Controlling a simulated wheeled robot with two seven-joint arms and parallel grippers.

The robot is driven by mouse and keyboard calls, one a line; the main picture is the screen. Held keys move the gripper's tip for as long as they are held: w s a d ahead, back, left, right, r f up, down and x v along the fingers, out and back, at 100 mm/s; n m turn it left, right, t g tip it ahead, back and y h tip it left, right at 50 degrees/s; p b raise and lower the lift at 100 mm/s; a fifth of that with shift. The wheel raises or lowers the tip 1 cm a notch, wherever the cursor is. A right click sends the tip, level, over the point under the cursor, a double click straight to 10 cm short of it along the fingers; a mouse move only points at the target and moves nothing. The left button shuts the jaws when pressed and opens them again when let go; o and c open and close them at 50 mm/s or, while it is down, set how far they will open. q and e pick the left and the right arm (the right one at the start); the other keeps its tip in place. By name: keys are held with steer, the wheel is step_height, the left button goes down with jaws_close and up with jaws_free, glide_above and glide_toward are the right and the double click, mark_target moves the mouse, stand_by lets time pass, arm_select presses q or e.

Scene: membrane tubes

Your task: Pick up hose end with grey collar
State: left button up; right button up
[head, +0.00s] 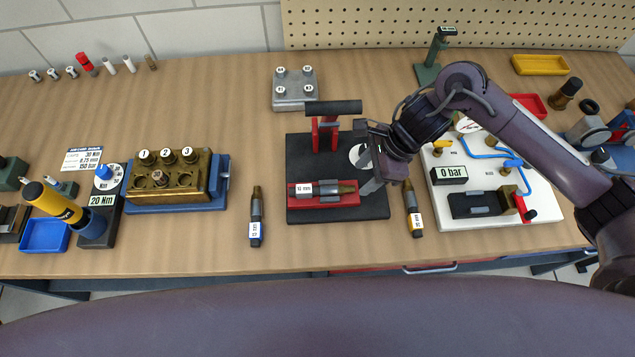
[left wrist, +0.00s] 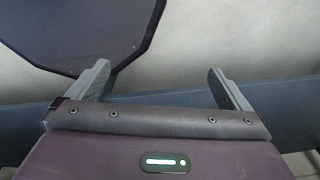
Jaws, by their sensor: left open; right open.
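A blue hose (head: 487,155) runs over the white board (head: 545,208) at the right. I cannot make out a grey collar on its ends; part of that area is behind my right arm. A tube with a grey part (head: 347,187) lies in a red cradle on a black press base (head: 302,214). My right gripper (head: 380,178) is open and empty, pointing down just right of that cradle, left of the hose. My left gripper (left wrist: 160,85) is open and empty in the left wrist view, with no hose near it; it is outside the head view.
A yellow-banded tube (head: 413,212) stands out close to my right gripper, and a blue-banded tube (head: 256,220) lies left of the press. A brass block (head: 180,182) and a torque tool (head: 55,203) are at the left. Wood between them is clear.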

mark_target(347, 187)
steer(key=shift+s+a+f+p, duration=0.1)
steer(key=shift+a+f+p, duration=0.15)
steer(key=shift+a, duration=0.2)
steer(key=shift+a+f+p, duration=0.15)
steer(key=shift+a+p, duration=0.15)
steer(key=shift+a, duration=0.15)
steer(key=p+x, duration=0.1)
steer(key=x, duration=0.2)
steer(key=shift+a+f, duration=0.15)
steer(key=shift+f, duration=0.4)
arm_select(q)
steer(key=shift+w+r, duration=0.3)
steer(key=shift+r, duration=0.35)
steer(key=shift+w+r, duration=0.3)
steer(key=shift+r, duration=0.3)
arm_select(e)
jaws_close()
